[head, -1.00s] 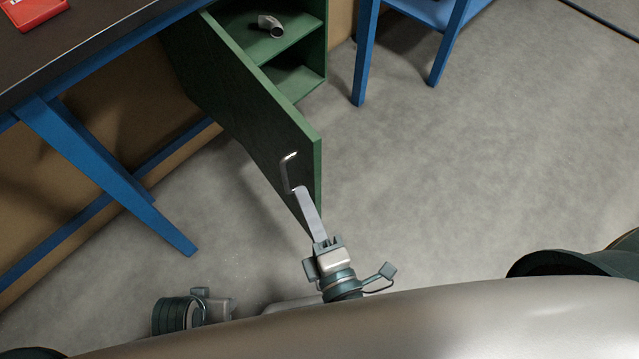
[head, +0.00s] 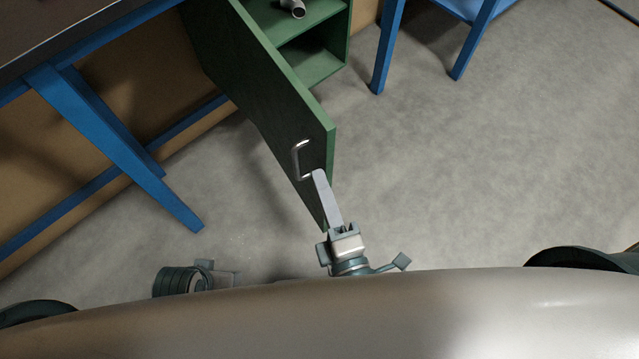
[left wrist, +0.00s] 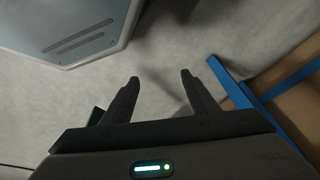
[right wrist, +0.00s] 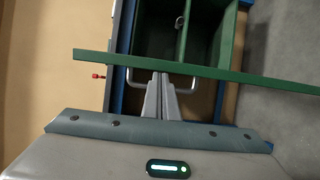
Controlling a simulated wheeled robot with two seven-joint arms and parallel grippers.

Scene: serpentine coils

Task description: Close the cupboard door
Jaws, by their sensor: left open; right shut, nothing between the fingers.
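The green cupboard (head: 343,45) stands with its door (head: 262,100) swung wide open toward me. The door's metal handle (head: 297,160) is on its outer face near the free edge. My right gripper (head: 318,172) is shut and empty, its fingertips at the lower end of the handle. In the right wrist view the fingers (right wrist: 161,78) overlap the handle bar (right wrist: 185,89), close to the door's edge (right wrist: 230,76); contact is unclear. My left gripper (left wrist: 158,77) is open and empty above the floor, away from the door; its fingers are not clear in the head view.
A dark-topped table with blue legs (head: 115,145) stands left of the door. A blue-legged stand (head: 385,50) is at the upper right. A metal pipe piece (head: 294,8) lies on the cupboard's shelf. The grey floor right of the door is clear.

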